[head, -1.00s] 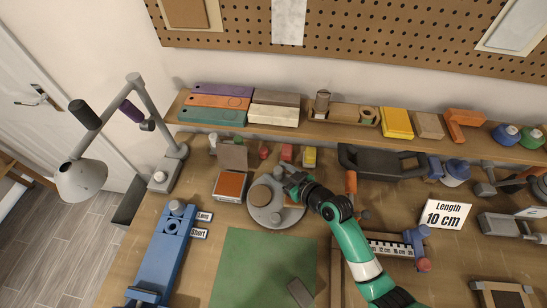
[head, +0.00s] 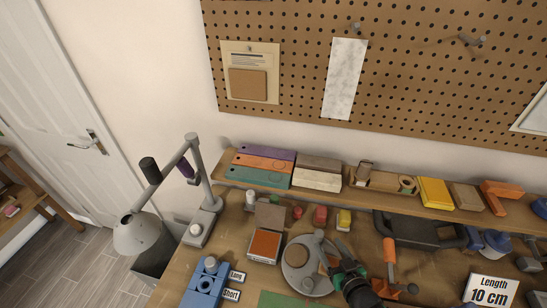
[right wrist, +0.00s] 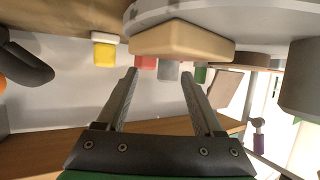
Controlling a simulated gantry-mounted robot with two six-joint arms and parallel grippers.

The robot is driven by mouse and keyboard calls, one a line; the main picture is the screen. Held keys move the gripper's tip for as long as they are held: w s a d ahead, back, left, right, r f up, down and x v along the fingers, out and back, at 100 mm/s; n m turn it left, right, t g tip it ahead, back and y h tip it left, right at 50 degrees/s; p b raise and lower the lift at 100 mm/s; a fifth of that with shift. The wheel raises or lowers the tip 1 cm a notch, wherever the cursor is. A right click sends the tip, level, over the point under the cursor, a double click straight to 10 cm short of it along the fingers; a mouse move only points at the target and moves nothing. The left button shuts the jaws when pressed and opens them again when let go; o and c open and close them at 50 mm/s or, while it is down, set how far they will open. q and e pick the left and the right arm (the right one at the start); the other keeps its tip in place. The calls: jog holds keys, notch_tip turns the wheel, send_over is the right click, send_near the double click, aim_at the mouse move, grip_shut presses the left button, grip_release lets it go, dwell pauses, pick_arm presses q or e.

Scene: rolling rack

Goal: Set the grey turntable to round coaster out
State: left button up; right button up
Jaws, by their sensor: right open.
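The grey turntable (head: 290,282) is a round disc on the bench, right of an orange-topped box. The turntable rim (right wrist: 215,10) fills the top there, with a pale tan block (right wrist: 182,40) close beyond the fingertips. My left gripper is out of view.
The orange-topped box (head: 265,244) stands close left of the turntable. Small red (head: 320,215) and yellow (head: 343,219) blocks sit behind it. An orange-handled tool (head: 389,258) and a dark tool (head: 415,232) lie to the right. A lamp (head: 143,233) stands left.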

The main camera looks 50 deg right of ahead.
jog(key=v, duration=0.6)
jog(key=shift+s+a+b, duration=0.1)
jog(key=shift+a+b, duration=0.1)
jog(key=shift+b, duration=0.15)
jog(key=shift+s+a+r+p, duration=0.1)
jog(key=shift+a+r+p, duration=0.1)
jog(key=shift+r+p, duration=0.5)
pick_arm(q)
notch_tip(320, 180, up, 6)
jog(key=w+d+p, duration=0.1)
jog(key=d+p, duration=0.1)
jog(key=p, duration=0.2)
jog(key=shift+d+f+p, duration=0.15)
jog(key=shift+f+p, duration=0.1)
jog(key=shift+p, duration=0.1)
pick_arm(e)
jog(key=w+r+t, duration=0.2)
jog(key=w+r, duration=0.3)
jog(key=r, duration=0.4)
jog(key=w+a+r+t, duration=0.1)
jog(key=w+r+t, duration=0.2)
jog(key=w+r, duration=0.3)
jog(key=w+r+t, duration=0.2)
jog(key=w+r, duration=0.3)
jog(key=r, duration=0.7)
jog(key=shift+w+a+r, duration=0.2)
jog(key=shift+w+r, duration=0.05)
jog(key=shift+r, duration=0.1)
